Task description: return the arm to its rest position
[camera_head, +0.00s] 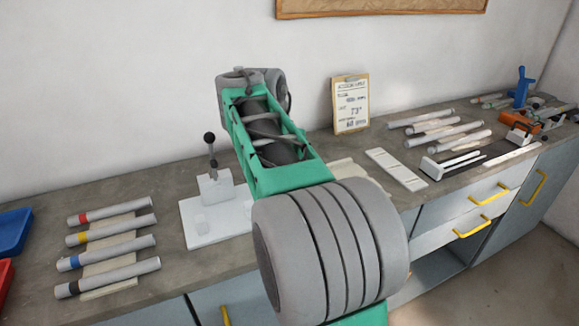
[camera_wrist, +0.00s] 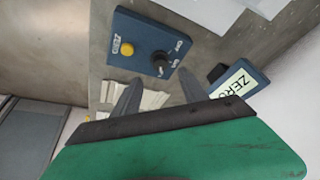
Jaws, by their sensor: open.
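My arm (camera_head: 330,245), with grey joints and a green link, reaches out over the workbench in the head view. Its far end hides my gripper there. In the wrist view my gripper (camera_wrist: 158,92) is open, its two dark fingers apart with nothing held between them. Past the fingers are a blue control box (camera_wrist: 150,45) with a yellow button and a black knob, and a blue display (camera_wrist: 238,88) reading ZERO. A pale ribbed piece (camera_wrist: 148,97) shows partly behind the fingers; I cannot tell how far below them it is.
The bench (camera_head: 35,280) runs along a wall. On it are several colour-banded tubes (camera_head: 115,242) at left, a white lever fixture (camera_head: 208,235), a clipboard (camera_head: 350,103), plain tubes (camera_head: 420,115) and a blue-and-orange tool area (camera_head: 520,120) at right. Drawers (camera_head: 470,205) have yellow handles.

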